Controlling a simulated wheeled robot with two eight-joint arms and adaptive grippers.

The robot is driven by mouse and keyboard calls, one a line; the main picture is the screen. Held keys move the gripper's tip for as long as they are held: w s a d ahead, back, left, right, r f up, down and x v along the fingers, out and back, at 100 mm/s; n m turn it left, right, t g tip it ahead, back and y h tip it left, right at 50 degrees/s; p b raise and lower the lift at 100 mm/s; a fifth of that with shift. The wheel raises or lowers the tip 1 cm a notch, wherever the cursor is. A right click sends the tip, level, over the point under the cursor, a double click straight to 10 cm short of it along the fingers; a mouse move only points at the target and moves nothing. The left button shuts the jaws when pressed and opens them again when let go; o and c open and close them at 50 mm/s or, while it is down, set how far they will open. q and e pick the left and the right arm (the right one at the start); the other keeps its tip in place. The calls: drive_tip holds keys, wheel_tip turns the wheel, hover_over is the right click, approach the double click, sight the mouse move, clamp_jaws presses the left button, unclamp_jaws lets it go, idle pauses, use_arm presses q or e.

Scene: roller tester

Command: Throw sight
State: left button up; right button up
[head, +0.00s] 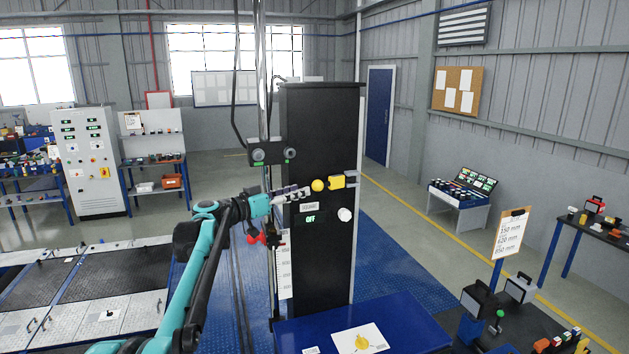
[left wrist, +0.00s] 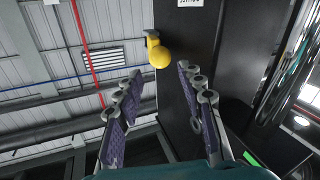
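A black column (head: 320,130) stands in the middle of the head view. On its front is a yellow lever (head: 336,182) with a round yellow ball end (head: 317,185). Below it, a small green display (head: 310,218) appears to read OFF. My left gripper (head: 302,192) is just left of the ball. In the left wrist view, its two purple-padded fingers (left wrist: 160,75) are apart with nothing between them. The yellow ball (left wrist: 160,57) lies just beyond the tips, between their lines. Contact with the ball is not visible. My right gripper is not in view.
A white round knob (head: 345,214) is on the column below the lever. A round-lensed box (head: 272,152) sits on the rail at left. A blue table (head: 400,325) with a paper (head: 359,340) stands in front. A clipboard (head: 511,232) stands at right.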

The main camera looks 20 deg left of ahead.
sight(313, 187)
use_arm(q)
drive_tip(key=p+x, duration=0.1)
drive_tip(key=x, duration=0.4)
drive_tip(key=shift+w+d, duration=0.15)
drive_tip(key=shift+w, duration=0.2)
clamp_jaws()
